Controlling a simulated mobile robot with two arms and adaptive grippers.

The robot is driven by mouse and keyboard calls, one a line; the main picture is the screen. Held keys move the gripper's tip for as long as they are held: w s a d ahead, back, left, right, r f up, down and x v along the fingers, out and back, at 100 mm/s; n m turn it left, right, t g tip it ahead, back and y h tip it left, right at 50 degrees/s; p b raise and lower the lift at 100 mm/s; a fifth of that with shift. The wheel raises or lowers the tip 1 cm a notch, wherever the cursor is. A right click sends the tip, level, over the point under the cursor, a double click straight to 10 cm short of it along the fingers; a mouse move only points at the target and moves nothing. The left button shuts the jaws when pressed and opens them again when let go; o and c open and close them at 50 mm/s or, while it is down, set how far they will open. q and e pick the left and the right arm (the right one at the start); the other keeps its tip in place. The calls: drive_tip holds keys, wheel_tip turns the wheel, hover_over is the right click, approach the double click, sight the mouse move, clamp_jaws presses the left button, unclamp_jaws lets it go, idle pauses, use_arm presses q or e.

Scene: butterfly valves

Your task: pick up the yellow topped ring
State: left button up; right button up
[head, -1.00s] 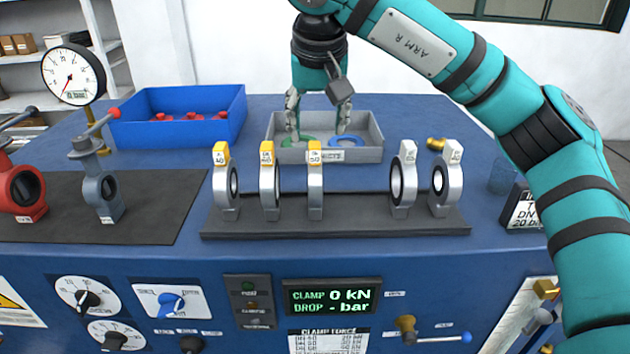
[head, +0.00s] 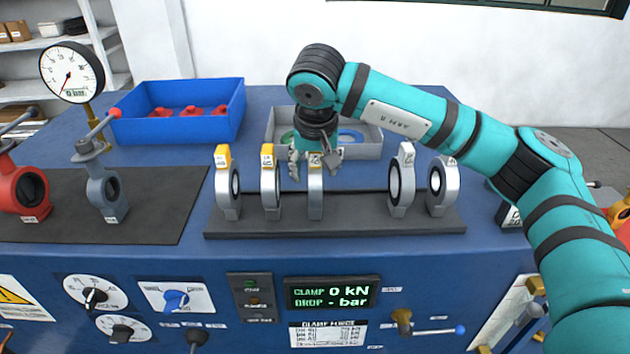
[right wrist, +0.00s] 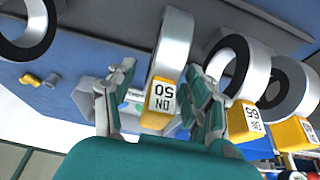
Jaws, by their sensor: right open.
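Three silver rings with yellow tops stand upright in a row on the dark rack: the left one (head: 228,184), the middle one (head: 270,187) and the right one (head: 315,196). My right gripper (head: 315,168) is open above the right one, with one finger on each side of its top. In the right wrist view the yellow top marked DN 50 (right wrist: 160,105) lies between the open fingers, with visible gaps. A yellow top marked 65 (right wrist: 246,122) is close beside one finger there. My left gripper is not in view.
Two white-topped rings (head: 402,182) stand to the right on the same rack (head: 240,229). A grey tray (head: 372,150) and a blue bin (head: 180,130) with red parts are behind. Grey and red valves stand at the left.

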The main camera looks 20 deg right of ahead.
clamp_jaws()
drive_tip(key=shift+r, duration=0.15)
idle(0.4)
